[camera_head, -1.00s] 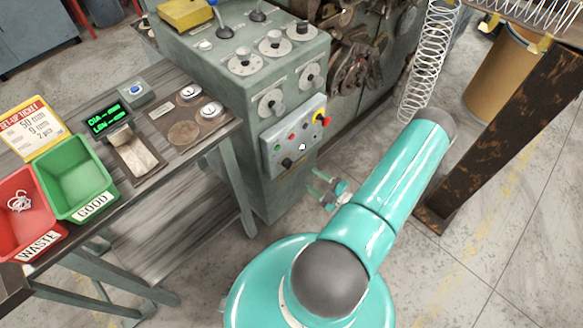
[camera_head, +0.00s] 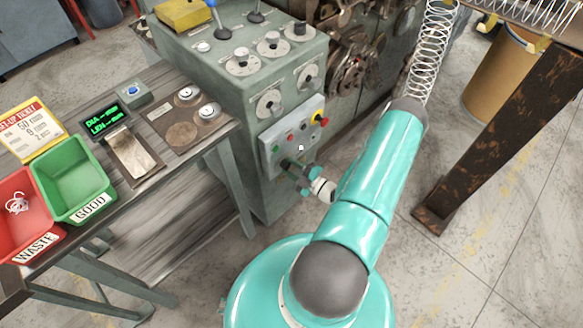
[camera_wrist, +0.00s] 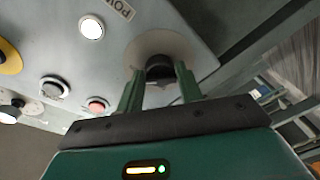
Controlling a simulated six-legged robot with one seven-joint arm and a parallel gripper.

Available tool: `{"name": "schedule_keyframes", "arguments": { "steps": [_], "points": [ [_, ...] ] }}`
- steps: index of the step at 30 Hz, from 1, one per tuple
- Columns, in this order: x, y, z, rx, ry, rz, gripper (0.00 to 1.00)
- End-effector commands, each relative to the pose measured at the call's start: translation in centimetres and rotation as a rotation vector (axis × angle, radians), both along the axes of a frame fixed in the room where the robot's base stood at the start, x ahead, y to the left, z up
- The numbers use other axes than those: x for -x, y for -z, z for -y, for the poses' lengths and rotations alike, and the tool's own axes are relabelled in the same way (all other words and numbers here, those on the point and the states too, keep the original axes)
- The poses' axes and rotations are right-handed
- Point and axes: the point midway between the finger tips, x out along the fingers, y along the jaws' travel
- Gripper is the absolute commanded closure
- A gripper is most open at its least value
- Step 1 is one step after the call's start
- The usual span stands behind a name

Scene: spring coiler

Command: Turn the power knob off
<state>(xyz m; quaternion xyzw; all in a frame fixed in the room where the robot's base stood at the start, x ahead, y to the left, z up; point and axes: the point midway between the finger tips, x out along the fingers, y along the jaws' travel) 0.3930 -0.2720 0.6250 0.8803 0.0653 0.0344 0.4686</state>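The power knob is a small black knob (camera_wrist: 160,68) on a pale round plate at the lower corner of the grey control panel (camera_wrist: 120,58). A partly cut-off "POW" label (camera_wrist: 122,8) is beside it in the wrist view. My gripper (camera_wrist: 160,74) is open, with one green finger on each side of the knob; whether either finger touches it is unclear.
The panel also carries a red button (camera_wrist: 97,104), a white lamp (camera_wrist: 91,27) and a red-yellow stop button (camera_head: 320,118). A workbench with a green bin (camera_head: 75,180) and a red bin (camera_head: 22,215) stands left. A rusty post (camera_head: 500,150) stands right.

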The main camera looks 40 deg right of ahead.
Motion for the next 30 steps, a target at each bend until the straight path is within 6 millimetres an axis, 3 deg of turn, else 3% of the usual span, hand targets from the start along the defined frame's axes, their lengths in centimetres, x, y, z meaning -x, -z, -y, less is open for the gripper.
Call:
{"name": "schedule_keyframes", "arguments": {
  "steps": [1, 3, 17, 30],
  "points": [
    [0.01, -0.02, 0.03, 0.0, 0.001, 0.001, 0.75],
    [0.0, -0.04, 0.04, 0.0, 0.001, 0.001, 0.88],
    [0.0, -0.19, 0.13, 0.073, 0.002, 0.006, 0.88],
    [0.01, -0.36, 0.08, 0.413, 0.002, 0.017, 0.88]
  ]
}}
